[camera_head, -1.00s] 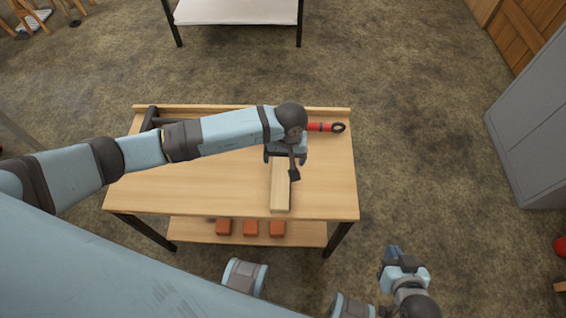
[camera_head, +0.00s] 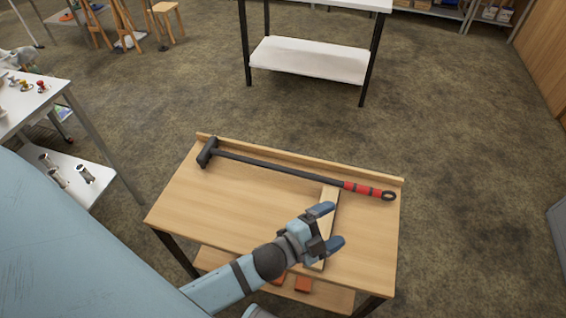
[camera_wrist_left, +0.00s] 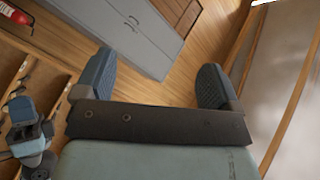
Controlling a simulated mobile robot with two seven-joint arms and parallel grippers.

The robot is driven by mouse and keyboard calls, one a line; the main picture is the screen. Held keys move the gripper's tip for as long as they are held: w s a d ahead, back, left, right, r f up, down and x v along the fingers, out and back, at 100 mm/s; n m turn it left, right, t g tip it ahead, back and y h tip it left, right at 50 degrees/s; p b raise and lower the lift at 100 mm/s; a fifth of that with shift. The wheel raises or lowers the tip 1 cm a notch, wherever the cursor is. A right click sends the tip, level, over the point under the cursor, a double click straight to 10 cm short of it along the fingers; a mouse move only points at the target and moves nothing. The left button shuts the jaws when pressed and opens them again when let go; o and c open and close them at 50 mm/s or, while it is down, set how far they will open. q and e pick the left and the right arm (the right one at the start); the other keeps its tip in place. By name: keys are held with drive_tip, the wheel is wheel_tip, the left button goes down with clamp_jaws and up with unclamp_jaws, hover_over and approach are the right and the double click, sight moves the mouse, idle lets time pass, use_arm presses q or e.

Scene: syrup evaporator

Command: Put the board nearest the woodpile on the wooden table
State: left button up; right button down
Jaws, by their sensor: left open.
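A pale board (camera_head: 328,194) lies flat on the wooden table (camera_head: 215,208), towards its right side and running front to back. My left gripper (camera_head: 331,226) is open and empty over the board, its fingers pointing right and hiding the board's middle. Whether it touches the board cannot be told. The left wrist view shows the same open jaws (camera_wrist_left: 155,85) with nothing between them. My right gripper (camera_wrist_left: 28,132) seems to show at the left of that view, too small to read. No woodpile is in view.
A sledgehammer (camera_head: 270,164) with a red grip lies along the table's back edge, close behind the board. Orange blocks (camera_head: 302,284) sit on the lower shelf. A white-shelved stand (camera_head: 310,58) is beyond, and a white table (camera_head: 30,103) is left.

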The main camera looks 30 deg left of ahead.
use_arm(q)
drive_tip(key=s+a+f+n+g+y, duration=0.4)
drive_tip(key=s+a+f+n, duration=0.4)
drive_tip(key=n, duration=0.5)
wheel_tip(320, 180, down, 2)
drive_tip(key=shift+s+f+g, duration=0.1)
drive_tip(key=shift+s+g, duration=0.7)
drive_tip(key=shift+s, duration=0.1)
